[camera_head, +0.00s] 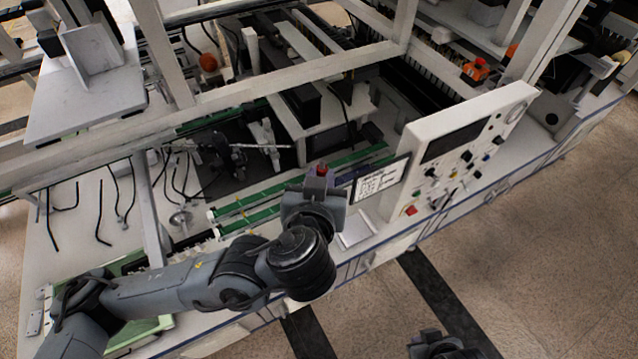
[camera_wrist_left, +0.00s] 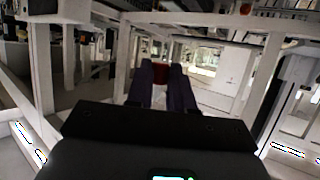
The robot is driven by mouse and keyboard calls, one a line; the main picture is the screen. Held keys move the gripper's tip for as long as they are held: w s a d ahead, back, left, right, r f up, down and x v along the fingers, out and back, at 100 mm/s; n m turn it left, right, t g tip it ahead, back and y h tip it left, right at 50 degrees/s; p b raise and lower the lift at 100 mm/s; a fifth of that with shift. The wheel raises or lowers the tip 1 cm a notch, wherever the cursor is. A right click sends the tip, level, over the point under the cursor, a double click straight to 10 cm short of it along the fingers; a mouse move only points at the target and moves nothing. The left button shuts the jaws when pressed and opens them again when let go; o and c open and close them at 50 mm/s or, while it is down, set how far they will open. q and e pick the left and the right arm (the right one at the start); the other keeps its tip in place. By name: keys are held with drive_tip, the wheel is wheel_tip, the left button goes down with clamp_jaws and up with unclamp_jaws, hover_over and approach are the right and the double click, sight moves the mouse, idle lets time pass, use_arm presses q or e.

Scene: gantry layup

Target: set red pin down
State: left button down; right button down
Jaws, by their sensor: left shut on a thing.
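The red pin (camera_head: 321,170) shows as a small red tip at the end of my left gripper (camera_head: 320,184) in the head view. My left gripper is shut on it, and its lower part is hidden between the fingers. In the left wrist view the red pin (camera_wrist_left: 160,69) shows between the two dark fingertips of the left gripper (camera_wrist_left: 162,76). In the head view the gripper is in front of the green rails and left of the control panel. A dark part at the bottom edge, likely my right gripper (camera_head: 440,346), is cut off and its fingers are unclear.
A white control panel (camera_head: 412,139) with knobs and a dark screen stands to the right of the left gripper. Green rails (camera_head: 262,209) run across the bench. White frame beams (camera_head: 270,80) cross above the bench. Black cables hang at the left.

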use_arm(q)
drive_tip(key=shift+w+d+r+n+y, duration=0.1)
drive_tip(key=shift+r+n+y, duration=0.45)
drive_tip(key=shift+n+y, duration=0.2)
drive_tip(key=s+a+f+m+h, duration=0.1)
drive_tip(key=a+f, duration=0.4)
drive_tip(key=f, duration=0.5)
drive_tip(key=a+f, duration=0.6)
drive_tip(key=f, duration=0.4)
drive_tip(key=s+a+f, duration=0.2)
drive_tip(key=a, duration=0.3)
drive_tip(key=s+a+f+y, duration=0.1)
drive_tip(key=s+a+f, duration=0.1)
drive_tip(key=a, duration=0.3)
drive_tip(key=shift+s+f+n, duration=0.3)
drive_tip(key=shift+f+n, duration=0.15)
drive_tip(key=shift+f, duration=0.4)
